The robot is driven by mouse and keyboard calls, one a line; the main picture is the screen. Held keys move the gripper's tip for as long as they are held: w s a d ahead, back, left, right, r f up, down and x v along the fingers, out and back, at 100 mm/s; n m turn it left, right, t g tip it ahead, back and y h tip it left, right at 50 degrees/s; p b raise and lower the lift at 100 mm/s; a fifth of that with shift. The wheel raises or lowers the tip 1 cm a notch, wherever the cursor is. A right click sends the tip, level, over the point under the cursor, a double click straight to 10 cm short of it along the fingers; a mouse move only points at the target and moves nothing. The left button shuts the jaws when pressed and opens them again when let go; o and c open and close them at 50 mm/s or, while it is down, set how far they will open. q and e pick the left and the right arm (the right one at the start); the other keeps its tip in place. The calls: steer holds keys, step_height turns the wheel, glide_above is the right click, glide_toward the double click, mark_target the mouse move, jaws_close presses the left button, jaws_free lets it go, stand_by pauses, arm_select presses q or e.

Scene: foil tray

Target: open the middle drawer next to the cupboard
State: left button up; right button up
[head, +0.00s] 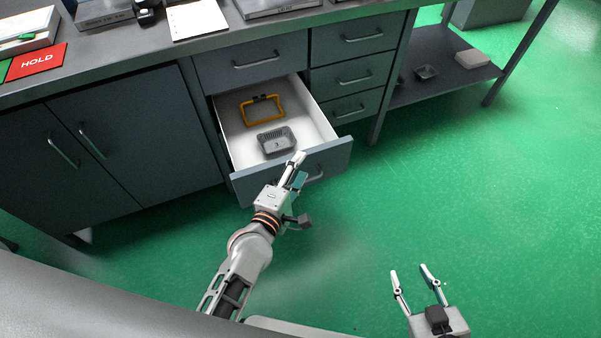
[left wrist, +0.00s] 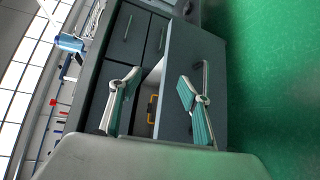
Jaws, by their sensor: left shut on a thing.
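The drawer beside the cupboard (head: 120,150) stands pulled well out; its white inside shows, and its grey front panel (head: 250,183) faces me. A bar handle (head: 316,175) is on that panel; it also shows in the left wrist view (left wrist: 205,75). My left gripper (head: 298,168) is shut on the drawer's front panel near its top edge, one finger on the inner side and one on the outer side. In the left wrist view its fingers (left wrist: 158,102) straddle the panel. My right gripper (head: 408,270) is open and empty over the floor.
An orange frame-like object (head: 263,110) and a grey tray (head: 276,140) lie inside the drawer. A closed drawer (head: 255,62) is above it, and several closed drawers (head: 355,75) are to the right. The green floor (head: 470,190) is clear at the right.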

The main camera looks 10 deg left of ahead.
arm_select(q)
steer(key=shift+s+a+f, duration=0.1)
steer(key=shift+s+f, duration=0.15)
steer(key=shift+s, duration=0.25)
steer(key=c, duration=0.4)
steer(key=shift+o, duration=0.2)
steer(key=f+p+v, duration=0.1)
steer(key=p+v, duration=0.1)
steer(key=v, duration=0.4)
arm_select(e)
steer(key=shift+t, duration=0.3)
steer(key=r, duration=0.1)
steer(key=w+r, duration=0.1)
steer(key=r, duration=0.2)
steer(key=shift+w, duration=0.4)
arm_select(q)
steer(key=shift+s+f, duration=0.1)
steer(key=shift+f, duration=0.1)
steer(key=shift+p, duration=0.3)
arm_select(e)
steer(key=shift+w+r, duration=0.2)
steer(key=shift+r, duration=0.3)
